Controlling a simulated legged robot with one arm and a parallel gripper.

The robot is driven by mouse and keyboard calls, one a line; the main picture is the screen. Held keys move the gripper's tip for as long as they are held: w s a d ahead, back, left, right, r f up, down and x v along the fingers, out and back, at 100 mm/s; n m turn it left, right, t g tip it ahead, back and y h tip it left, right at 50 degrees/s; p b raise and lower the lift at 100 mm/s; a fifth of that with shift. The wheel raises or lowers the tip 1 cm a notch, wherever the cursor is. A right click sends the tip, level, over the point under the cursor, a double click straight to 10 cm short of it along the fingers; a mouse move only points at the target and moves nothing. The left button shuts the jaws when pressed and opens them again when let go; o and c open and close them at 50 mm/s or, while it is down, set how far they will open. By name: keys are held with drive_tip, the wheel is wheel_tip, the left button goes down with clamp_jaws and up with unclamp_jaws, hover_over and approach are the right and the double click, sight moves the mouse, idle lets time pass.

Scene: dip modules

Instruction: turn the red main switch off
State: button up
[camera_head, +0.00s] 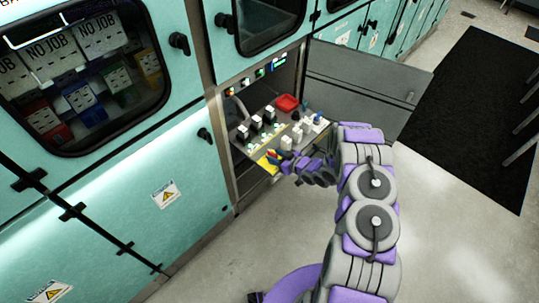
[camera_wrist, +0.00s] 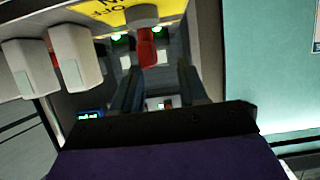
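The red main switch (camera_wrist: 147,50) shows in the wrist view as a red handle below a yellow plate (camera_wrist: 122,10) with partly cut-off lettering. In the head view the small red switch (camera_head: 272,153) is beside the yellow plate (camera_head: 266,164) at the near edge of the control panel. My gripper (camera_wrist: 158,76) is open, its two dark fingers apart. The red handle appears between or just beyond the fingertips, nearer the left finger; contact cannot be told. In the head view my gripper (camera_head: 284,163) is close to the yellow plate and its fingers are hard to make out.
White blocks (camera_wrist: 75,55) stand left of the switch in the wrist view. An open grey door (camera_head: 360,75) is behind my arm. Teal cabinets stand left; floor is clear in front.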

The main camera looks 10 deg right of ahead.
sight(274, 153)
drive_tip(key=w+f, duration=0.2)
drive_tip(key=w, duration=0.1)
drive_tip(key=shift+d, duration=0.1)
drive_tip(key=shift+w+a, duration=0.2)
drive_tip(key=shift+a, duration=0.75)
drive_tip(key=shift+c, duration=1.4)
drive_tip(key=shift+d, duration=0.45)
drive_tip(key=c, duration=0.3)
drive_tip(key=shift+d+r, duration=0.1)
drive_tip(key=shift+r, duration=0.05)
clamp_jaws()
